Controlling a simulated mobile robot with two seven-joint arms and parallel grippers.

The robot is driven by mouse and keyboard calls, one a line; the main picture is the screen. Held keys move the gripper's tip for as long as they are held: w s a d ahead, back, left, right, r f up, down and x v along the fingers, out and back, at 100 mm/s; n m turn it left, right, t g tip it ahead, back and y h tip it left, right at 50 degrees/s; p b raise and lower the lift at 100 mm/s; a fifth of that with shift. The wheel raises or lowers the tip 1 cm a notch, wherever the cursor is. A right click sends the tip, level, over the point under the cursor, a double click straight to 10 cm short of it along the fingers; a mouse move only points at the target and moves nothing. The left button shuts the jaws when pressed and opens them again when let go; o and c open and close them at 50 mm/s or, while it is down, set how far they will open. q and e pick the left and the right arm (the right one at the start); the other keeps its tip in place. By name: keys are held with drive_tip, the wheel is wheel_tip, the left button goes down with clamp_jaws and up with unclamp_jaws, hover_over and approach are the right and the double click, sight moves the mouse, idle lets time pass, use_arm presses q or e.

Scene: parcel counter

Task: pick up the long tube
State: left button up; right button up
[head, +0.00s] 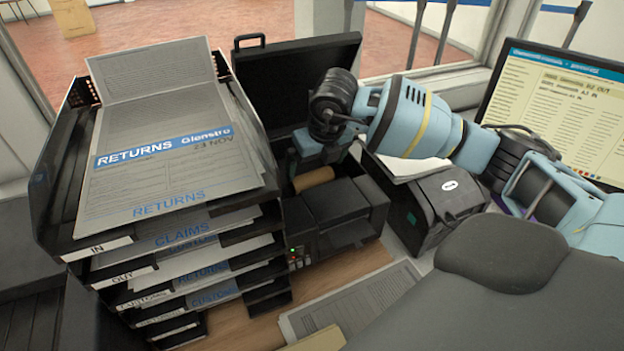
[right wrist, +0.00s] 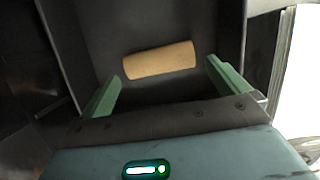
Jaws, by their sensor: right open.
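A tan cardboard tube (head: 313,179) lies on its side inside a dark open box behind the small black printer. It also shows whole in the right wrist view (right wrist: 160,60), lying across the picture on the dark floor of the box. It is the only tube I see. My right gripper (head: 296,163) reaches in from the right above the box. Its two green fingers (right wrist: 160,85) are spread wide, one toward each end of the tube, with nothing between them. The tube lies ahead of the fingertips, apart from them. My left gripper is not in view.
A tall black tray stack (head: 60,205) with papers stands left. The box's black lid (head: 295,75) is raised behind. The printer (head: 340,215) is in front, a second black device (head: 440,205) to the right. A monitor (head: 560,95) stands far right. A grey chair back (head: 500,255) blocks the front right.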

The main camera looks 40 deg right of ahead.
sight(313, 175)
drive_tip(key=x, duration=0.4)
drive_tip(key=shift+a+f, duration=0.1)
drive_tip(key=shift+f, duration=0.35)
drive_tip(key=shift+c, duration=0.3)
drive_tip(key=c, duration=0.6)
